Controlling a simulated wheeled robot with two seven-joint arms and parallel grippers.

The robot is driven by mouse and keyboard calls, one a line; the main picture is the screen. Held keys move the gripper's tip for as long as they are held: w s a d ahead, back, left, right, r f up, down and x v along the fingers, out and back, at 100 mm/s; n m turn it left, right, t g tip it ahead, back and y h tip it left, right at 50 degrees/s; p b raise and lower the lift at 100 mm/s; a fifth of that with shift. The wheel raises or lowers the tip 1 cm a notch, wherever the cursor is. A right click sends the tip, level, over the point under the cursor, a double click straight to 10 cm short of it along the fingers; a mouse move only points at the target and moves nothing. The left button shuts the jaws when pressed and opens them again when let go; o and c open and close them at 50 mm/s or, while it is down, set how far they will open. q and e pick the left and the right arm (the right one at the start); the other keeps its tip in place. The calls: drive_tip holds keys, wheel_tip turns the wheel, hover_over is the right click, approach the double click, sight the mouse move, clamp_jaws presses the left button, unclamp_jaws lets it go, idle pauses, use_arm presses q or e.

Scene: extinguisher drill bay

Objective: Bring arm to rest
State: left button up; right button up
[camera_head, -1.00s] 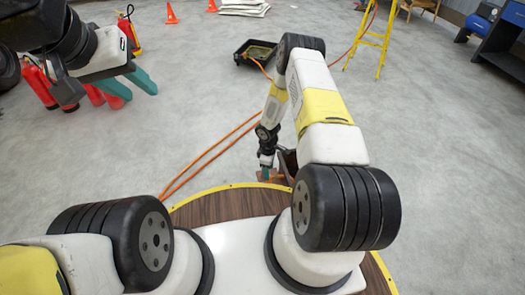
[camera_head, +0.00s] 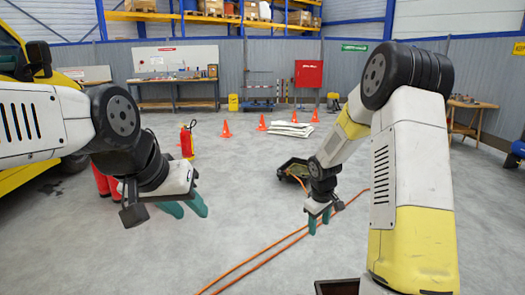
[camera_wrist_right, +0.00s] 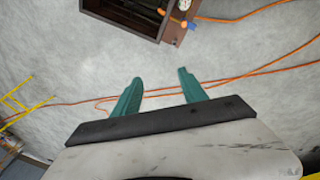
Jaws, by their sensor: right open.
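My right arm reaches forward on the right of the head view. Its gripper (camera_head: 320,224) points down over the grey floor, with its two teal fingers apart and nothing between them. In the right wrist view the same gripper (camera_wrist_right: 159,82) shows its fingers spread and empty, with floor and orange hose behind. My left gripper (camera_head: 190,212) is at the left of the head view, its teal fingers angled down and right. A gap shows between them and no held object is visible.
A brown box (camera_wrist_right: 122,10) with a gauge lies beyond the right fingers. Orange hoses (camera_head: 262,258) cross the floor. A black open case (camera_head: 293,172) is behind the right gripper. A red extinguisher (camera_head: 187,140) and orange cones (camera_head: 226,129) stand further back.

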drive_tip(key=s+a+r+m+t, duration=0.1)
drive_tip(key=s+r+m, duration=0.1)
drive_tip(key=s+r, duration=0.55)
drive_tip(key=s+r+m+t, duration=0.15)
drive_tip(key=s+r, duration=0.25)
drive_tip(key=r, duration=0.7)
drive_tip(key=s+a+r+m+y, duration=0.1)
drive_tip(key=s+a+r, duration=0.1)
drive_tip(key=s, duration=0.6)
drive_tip(key=s+a+r+m+t+y, duration=0.1)
drive_tip(key=s+a+r+m+y, duration=0.1)
drive_tip(key=s+r, duration=0.3)
drive_tip(key=s, duration=0.2)
drive_tip(key=shift+s, duration=0.4)
drive_tip(key=shift+t, duration=0.25)
